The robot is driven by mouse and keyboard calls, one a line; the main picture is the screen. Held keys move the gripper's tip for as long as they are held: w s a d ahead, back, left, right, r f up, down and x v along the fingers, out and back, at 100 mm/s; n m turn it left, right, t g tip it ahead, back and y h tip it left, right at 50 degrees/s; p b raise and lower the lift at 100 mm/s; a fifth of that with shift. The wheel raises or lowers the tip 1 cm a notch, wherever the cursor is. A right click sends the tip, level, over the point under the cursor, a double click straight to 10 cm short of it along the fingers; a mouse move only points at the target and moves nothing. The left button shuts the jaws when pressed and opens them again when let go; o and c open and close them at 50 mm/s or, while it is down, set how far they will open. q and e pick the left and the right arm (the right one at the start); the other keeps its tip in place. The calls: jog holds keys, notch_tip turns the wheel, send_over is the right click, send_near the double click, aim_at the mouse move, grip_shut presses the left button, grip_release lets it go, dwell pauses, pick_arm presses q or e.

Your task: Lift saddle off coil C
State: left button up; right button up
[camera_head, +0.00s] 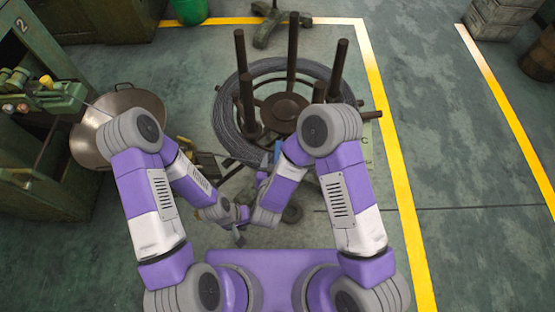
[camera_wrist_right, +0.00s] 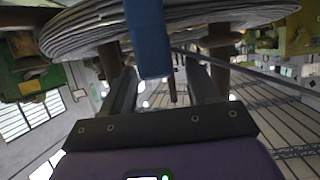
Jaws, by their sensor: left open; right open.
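Coil C (camera_head: 227,128) is a ring of grey wire on a brown stand with upright posts; its edge (camera_wrist_right: 80,36) fills the top of the right wrist view. The blue saddle (camera_head: 277,151) sits at the coil's near edge, partly hidden by my right arm. In the right wrist view the saddle (camera_wrist_right: 149,40) hangs down from the coil, between the two dark fingers of my right gripper (camera_wrist_right: 163,72). These fingers are apart, and I cannot tell if either touches it. My left gripper (camera_head: 241,228) is open and empty, below and left of the saddle, clear of the coil.
A wide metal bowl (camera_head: 91,137) stands left of the coil, next to a green machine (camera_head: 40,95). Stand posts (camera_head: 337,70) rise from the coil. Grey crates (camera_head: 497,18) stand at top right.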

jog(key=shift+x, duration=1)
grip_shut()
